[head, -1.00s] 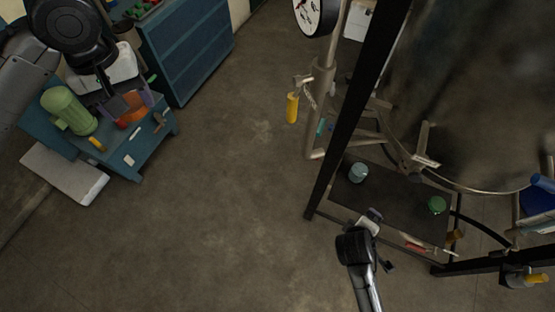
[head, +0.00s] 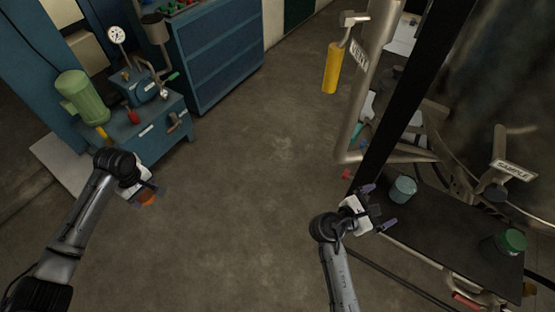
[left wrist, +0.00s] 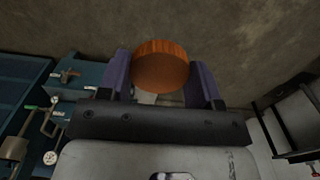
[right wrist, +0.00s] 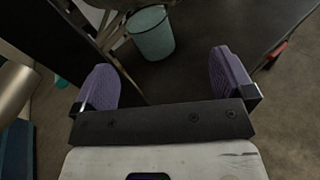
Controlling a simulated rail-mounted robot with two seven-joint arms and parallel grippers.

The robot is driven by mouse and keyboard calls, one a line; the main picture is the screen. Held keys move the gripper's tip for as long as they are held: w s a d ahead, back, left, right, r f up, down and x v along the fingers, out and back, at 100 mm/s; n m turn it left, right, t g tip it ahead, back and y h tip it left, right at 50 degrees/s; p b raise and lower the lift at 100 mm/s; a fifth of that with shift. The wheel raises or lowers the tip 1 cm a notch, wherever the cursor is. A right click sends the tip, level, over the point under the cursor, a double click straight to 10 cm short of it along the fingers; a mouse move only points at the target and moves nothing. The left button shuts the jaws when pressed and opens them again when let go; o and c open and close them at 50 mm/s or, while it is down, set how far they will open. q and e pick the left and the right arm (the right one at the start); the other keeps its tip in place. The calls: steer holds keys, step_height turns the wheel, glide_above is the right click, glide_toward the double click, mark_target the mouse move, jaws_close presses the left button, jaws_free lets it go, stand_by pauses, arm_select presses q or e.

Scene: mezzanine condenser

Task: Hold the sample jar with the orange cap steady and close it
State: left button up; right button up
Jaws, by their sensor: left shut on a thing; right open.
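The orange cap (head: 148,199) is at my left gripper (head: 150,192), over the open floor.
On the dark shelf (head: 437,228) stand a pale teal vessel (head: 403,189) and a green-topped jar (head: 511,242). A black post (head: 411,95) rises beside my right gripper. The blue bench (head: 160,140) carries a green motor (head: 80,97). The floor between the grippers is clear.

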mark_target(397, 190)
steer(key=shift+w+a+f+n+h+b, duration=0.15)
steer(key=shift+w+a+n+h+b, duration=0.05)
steer(key=shift+w+n+b, duration=0.2)
steer(key=shift+w+a+f+n+h+b, duration=0.15)
steer(key=shift+w+a+n+h+b, duration=0.05)
steer(key=shift+w+n+b, duration=0.15)
arm_select(q)
step_height(397, 190, down, 6)
steer(key=s+a+n, duration=0.1)
steer(key=s+a, duration=0.1)
steer(key=a, duration=0.1)
steer(key=shift+s+f, duration=0.15)
steer(key=shift+f, duration=0.05)
arm_select(e)
steer(key=shift+w+r, duration=0.1)
arm_select(q)
steer(key=shift+d, duration=0.1)
steer(key=shift+f+b, duration=0.6)
steer(key=shift+b, duration=0.05)
arm_select(e)
steer(key=shift+x, duration=3.35)
steer(key=shift+r, duration=0.1)
steer(key=shift+w+d, duration=0.25)
steer(key=shift+d, duration=0.25)
steer(key=b+x, duration=0.1)
steer(key=x, duration=0.3)
steer(key=shift+w+r, duration=0.1)
steer(key=shift+w, duration=0.05)
arm_select(q)
steer(key=shift+f, duration=0.7)
